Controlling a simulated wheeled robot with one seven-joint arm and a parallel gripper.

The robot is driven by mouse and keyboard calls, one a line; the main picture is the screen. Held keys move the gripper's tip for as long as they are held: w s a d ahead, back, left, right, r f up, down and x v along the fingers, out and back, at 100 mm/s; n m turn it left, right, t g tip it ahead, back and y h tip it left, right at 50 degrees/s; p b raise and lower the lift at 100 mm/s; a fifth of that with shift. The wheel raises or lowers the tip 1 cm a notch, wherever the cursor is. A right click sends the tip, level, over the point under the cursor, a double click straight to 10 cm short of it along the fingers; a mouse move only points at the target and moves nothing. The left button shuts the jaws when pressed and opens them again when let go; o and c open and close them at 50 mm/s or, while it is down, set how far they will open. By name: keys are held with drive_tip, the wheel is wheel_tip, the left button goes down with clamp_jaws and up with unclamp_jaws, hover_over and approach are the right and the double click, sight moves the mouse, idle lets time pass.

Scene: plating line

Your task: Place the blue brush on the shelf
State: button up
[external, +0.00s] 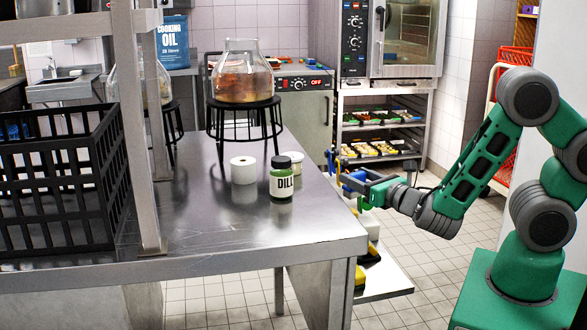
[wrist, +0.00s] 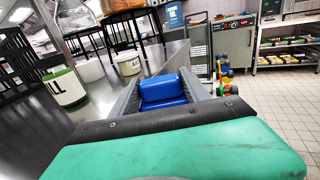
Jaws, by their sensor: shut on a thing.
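My gripper (external: 358,186) is shut on the blue brush (external: 350,183), just off the right edge of the steel table. In the wrist view the brush's blue block (wrist: 163,88) sits between my two grey fingers (wrist: 164,95); no bristles can be made out. A low shelf (external: 388,284) juts out beside the table, below my gripper, with yellow and white things on it. Another steel shelf (external: 80,25) stands over the left part of the table. Which of them is the task's shelf I cannot tell.
On the table stand a green DILL jar (external: 281,180), a white roll (external: 243,170), a small white-lidded jar (external: 288,162) and a black stand (external: 245,112) with a glass flask (external: 243,80). A black crate (external: 60,170) fills the left. The table's front right is clear.

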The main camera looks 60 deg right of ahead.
drive_tip(key=s+f+n+y+b, duration=0.1)
drive_tip(key=s+f+y+b, duration=0.1)
drive_tip(key=f+b, duration=0.3)
drive_tip(key=s+f+n+t+y+b, duration=0.1)
drive_tip(key=s+f+b, duration=0.3)
drive_tip(key=f, duration=0.5)
drive_tip(key=s+f+n+y+b, duration=0.2)
drive_tip(key=s+f+y+b, duration=0.2)
drive_tip(key=f, duration=0.4)
drive_tip(key=shift+s+n+b, duration=0.3)
drive_tip(key=shift+s+b, duration=0.2)
drive_tip(key=shift+b, duration=0.3)
drive_tip(key=shift+a+f+b, duration=0.1)
drive_tip(key=shift+f+b, duration=0.45)
drive_tip(key=shift+b, duration=0.1)
drive_tip(key=o, duration=1.6)
